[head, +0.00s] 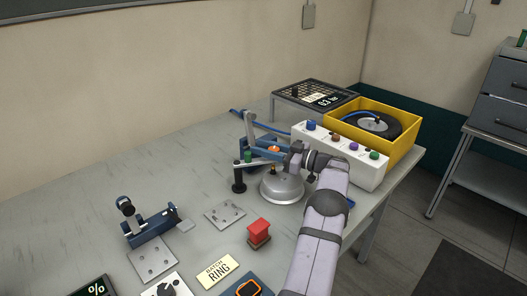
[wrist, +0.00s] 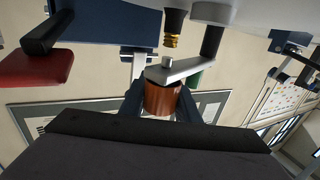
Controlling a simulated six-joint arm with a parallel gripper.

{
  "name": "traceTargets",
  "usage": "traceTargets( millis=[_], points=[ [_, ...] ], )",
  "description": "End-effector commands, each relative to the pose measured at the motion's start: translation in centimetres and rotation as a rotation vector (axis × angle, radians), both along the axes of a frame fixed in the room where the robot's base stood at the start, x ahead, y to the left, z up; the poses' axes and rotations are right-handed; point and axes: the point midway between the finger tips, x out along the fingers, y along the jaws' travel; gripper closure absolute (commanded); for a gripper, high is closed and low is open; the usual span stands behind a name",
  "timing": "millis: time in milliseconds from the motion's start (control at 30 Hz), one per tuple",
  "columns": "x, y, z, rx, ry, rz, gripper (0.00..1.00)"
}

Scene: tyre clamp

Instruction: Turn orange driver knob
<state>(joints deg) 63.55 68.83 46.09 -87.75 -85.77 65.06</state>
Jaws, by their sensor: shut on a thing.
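The orange driver knob (wrist: 163,98) shows in the wrist view as a copper-orange cylinder under a grey lever arm (wrist: 190,72). My gripper (wrist: 161,104) is shut on it, with one dark blue finger on each side. In the head view the knob (head: 273,149) is a small orange spot on the blue clamp fixture, above a silver dome (head: 283,186). My gripper is beside it there, reaching in from the right, and its fingertips are hard to make out.
A white box with coloured knobs (head: 345,160) stands close behind my wrist. A yellow tray (head: 408,136) holding a tyre (head: 376,127) is behind it. A red block (head: 259,231) and a blue clamp stand (head: 152,227) are nearer. The table's left rear is clear.

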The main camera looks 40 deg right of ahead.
Motion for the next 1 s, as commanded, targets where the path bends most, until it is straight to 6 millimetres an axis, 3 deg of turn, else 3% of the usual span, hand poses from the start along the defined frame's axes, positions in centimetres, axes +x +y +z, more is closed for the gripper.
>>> traceTargets(
  millis=[467, 500, 567, 1000],
  points=[
    [-0.15, 0.10, 0.24, -0.005, 0.001, 0.032, 0.94],
    [-0.15, 0.10, 0.23, -0.005, 0.001, 0.032, 0.69],
    [-0.15, 0.10, 0.21, -0.005, 0.001, 0.032, 0.54],
    [-0.11, 0.19, 0.04, -0.002, 0.004, 0.029, 0.52]
  ],
)
